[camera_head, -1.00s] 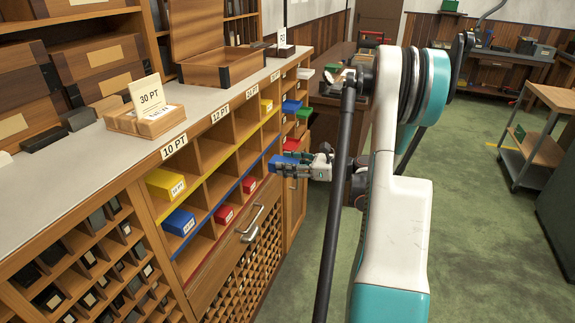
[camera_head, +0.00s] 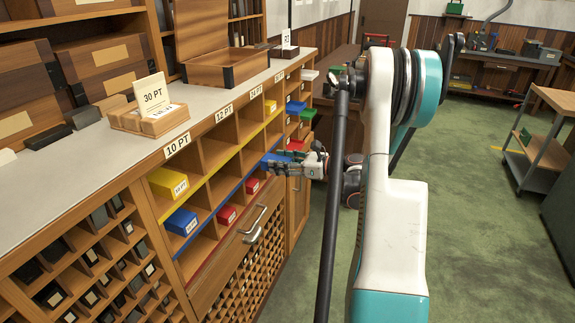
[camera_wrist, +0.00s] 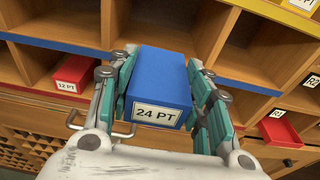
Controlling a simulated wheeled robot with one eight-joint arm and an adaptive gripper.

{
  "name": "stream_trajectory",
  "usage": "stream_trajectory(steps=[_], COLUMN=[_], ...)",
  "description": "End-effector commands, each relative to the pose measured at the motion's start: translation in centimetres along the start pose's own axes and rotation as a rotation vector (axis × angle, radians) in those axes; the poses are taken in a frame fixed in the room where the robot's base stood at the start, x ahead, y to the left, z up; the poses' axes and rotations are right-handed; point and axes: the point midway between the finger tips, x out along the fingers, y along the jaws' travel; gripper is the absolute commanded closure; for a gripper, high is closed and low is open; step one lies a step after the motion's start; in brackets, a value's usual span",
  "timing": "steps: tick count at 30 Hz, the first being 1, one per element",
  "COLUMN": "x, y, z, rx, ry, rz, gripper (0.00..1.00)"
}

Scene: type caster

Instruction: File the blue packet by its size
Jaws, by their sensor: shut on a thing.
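My gripper (camera_wrist: 158,100) is shut on the blue packet (camera_wrist: 160,82), with a finger pad on each side. The packet's white label reads 24 PT and faces the wrist camera. In the head view my gripper (camera_head: 290,164) holds the packet (camera_head: 272,159) at the front of the sorting case (camera_head: 208,190). In the wrist view the packet's far end lies before an open compartment (camera_wrist: 182,28) above a blue strip (camera_wrist: 50,42). I cannot tell whether its tip is inside. Size signs 10 PT (camera_head: 177,145) and 12 PT (camera_head: 224,114) stand above the columns.
Yellow packets (camera_head: 167,182), another blue packet (camera_head: 181,221) and red packets (camera_head: 227,214) sit in other compartments. A red packet labelled 12 PT (camera_wrist: 72,74) is lower left in the wrist view; a red bin (camera_wrist: 279,132) juts out at right.

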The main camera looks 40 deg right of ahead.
Motion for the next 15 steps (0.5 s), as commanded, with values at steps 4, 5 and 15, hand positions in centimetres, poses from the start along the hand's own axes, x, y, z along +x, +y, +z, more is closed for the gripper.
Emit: stream_trajectory(steps=[4, 5, 15], x=[1.1, 1.3, 1.8], y=[0.0, 0.1, 0.0], z=[0.2, 0.2, 0.3], rx=[0.000, 0.000, 0.000], ry=[-0.001, -0.001, -0.002], rz=[0.001, 0.001, -0.001], gripper=[1.00, 1.00, 1.00])
